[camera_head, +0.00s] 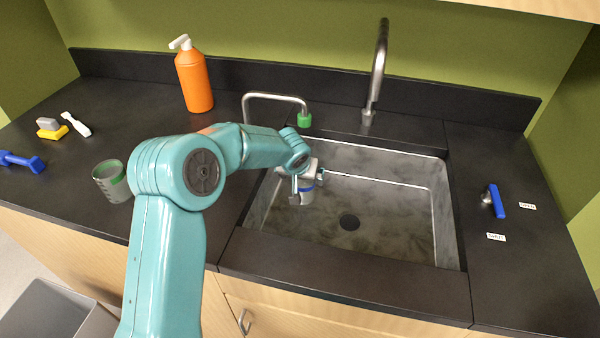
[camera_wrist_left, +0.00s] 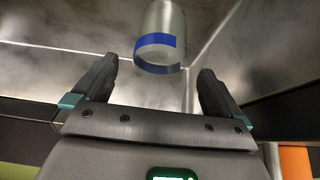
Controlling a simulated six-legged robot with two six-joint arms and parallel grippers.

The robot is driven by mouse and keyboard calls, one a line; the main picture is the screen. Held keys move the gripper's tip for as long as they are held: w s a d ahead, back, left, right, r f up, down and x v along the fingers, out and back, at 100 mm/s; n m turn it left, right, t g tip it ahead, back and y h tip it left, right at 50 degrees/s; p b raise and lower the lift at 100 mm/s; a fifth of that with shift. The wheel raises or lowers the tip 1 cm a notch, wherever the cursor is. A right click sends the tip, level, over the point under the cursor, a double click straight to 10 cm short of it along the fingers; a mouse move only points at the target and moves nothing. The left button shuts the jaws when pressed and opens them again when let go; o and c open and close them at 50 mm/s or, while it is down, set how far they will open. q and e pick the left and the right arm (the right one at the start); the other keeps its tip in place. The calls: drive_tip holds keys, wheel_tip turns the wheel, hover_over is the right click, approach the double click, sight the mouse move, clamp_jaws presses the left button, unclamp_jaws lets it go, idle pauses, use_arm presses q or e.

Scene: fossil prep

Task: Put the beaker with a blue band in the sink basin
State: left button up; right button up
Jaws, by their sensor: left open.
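The beaker with a blue band (camera_head: 307,193) is a small grey-white vessel inside the sink basin (camera_head: 400,222), near its left wall. My left gripper (camera_head: 308,180) is over the left part of the basin and partly covers the beaker. In the left wrist view the fingers (camera_wrist_left: 157,80) are spread apart with nothing clamped between them. The beaker (camera_wrist_left: 165,18) shows just beyond the fingertips there, its blue band near the closer end. I cannot tell if it rests fully on the basin floor. My right gripper is not in view.
An orange pump bottle (camera_head: 194,80) stands at the back. A tall faucet (camera_head: 378,70) and a green-tipped spout (camera_head: 303,117) rise behind the basin. A blue-handled valve (camera_head: 494,200) is at right.

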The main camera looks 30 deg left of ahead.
use_arm(q)
drive_tip(key=shift+v, duration=2.6)
